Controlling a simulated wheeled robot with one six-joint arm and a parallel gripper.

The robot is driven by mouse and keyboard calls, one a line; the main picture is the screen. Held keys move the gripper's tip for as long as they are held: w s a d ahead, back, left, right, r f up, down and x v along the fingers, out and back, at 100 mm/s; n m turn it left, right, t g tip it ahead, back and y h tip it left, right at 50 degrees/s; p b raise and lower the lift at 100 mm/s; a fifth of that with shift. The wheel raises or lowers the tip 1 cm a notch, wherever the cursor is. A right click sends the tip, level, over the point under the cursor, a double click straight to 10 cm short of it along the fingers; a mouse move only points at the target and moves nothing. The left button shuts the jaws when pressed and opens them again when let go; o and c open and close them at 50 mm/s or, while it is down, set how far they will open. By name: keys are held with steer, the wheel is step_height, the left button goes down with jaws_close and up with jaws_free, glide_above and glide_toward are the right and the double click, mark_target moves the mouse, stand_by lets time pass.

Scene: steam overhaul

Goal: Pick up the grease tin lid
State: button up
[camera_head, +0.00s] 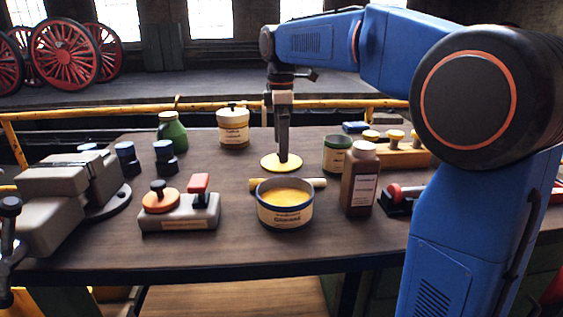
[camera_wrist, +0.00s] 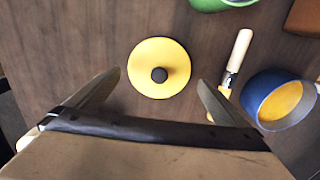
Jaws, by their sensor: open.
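The grease tin lid is a flat yellow disc with a dark knob; it lies on the bench in the head view (camera_head: 270,163) and shows from above in the wrist view (camera_wrist: 147,80). My gripper (camera_head: 284,157) points straight down over the lid. In the wrist view my gripper (camera_wrist: 155,88) is open, with one finger on each side of the lid and nothing held. The head view does not show clearly how high the fingertips are. The open grease tin (camera_head: 285,204) stands nearer the front, with yellow grease inside; it also shows in the wrist view (camera_wrist: 262,93).
A wooden-handled tool (camera_wrist: 239,50) lies between lid and tin. A cream pot (camera_head: 233,128) and green bottle (camera_head: 172,133) stand behind. A vise (camera_head: 60,190) and a grey switch block (camera_head: 182,212) occupy the left.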

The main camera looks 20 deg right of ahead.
steer(key=shift+d+f, duration=0.1)
steer(key=shift+f, duration=1.8)
steer(key=shift+c, duration=0.6)
steer(key=shift+w, duration=0.1)
steer(key=c, duration=0.7)
steer(key=shift+r, duration=0.1)
